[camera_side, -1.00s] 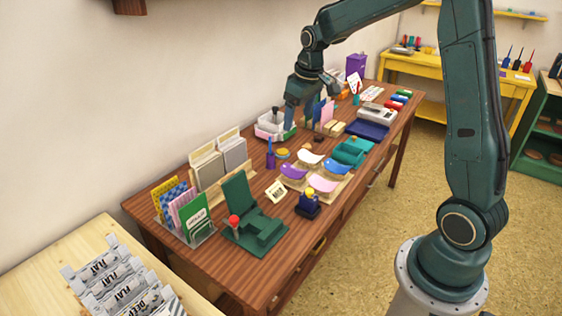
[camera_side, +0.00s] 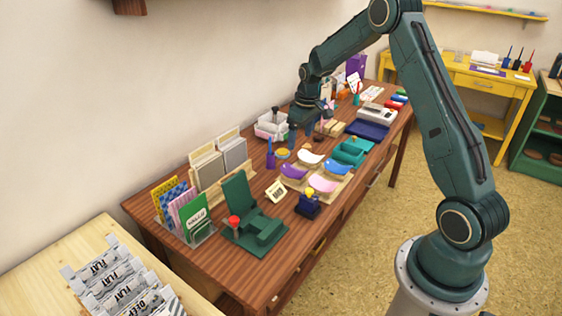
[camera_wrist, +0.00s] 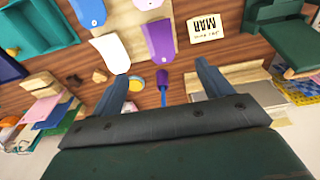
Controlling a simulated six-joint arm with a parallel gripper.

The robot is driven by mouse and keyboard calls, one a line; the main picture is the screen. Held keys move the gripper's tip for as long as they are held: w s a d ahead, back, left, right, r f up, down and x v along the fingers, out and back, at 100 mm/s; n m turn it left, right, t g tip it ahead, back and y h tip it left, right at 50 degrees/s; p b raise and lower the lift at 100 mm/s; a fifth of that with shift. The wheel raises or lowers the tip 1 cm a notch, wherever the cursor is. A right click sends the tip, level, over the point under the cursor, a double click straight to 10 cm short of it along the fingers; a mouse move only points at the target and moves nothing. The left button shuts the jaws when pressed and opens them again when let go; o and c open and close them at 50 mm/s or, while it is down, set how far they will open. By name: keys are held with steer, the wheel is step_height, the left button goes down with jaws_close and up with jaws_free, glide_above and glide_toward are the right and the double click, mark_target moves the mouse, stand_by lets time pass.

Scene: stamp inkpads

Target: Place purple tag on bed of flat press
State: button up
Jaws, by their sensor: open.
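A dark green press (camera_side: 257,226) with a raised plate and a red knob stands nearer the front left. A teal press-like device (camera_side: 352,151) stands behind the tags. I cannot tell from labels which is flat. My gripper (camera_side: 303,135) is open and empty, above the table behind the tag holder. In the wrist view its fingers (camera_wrist: 162,72) are apart, short of the purple tag.
Card racks (camera_side: 217,165) line the wall side.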

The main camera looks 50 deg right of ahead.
glide_above(294, 173)
steer(key=s, duration=0.1)
steer(key=shift+f, duration=3.9)
steer(key=shift+w+f, duration=0.2)
steer(key=shift+f, duration=1.1)
steer(key=shift+w+f, duration=0.2)
steer(key=shift+f, duration=1.05)
steer(key=c, duration=1.1)
steer(key=shift+r, duration=0.15)
step_height(294, 173, up, 20)
steer(key=shift+f, duration=0.1)
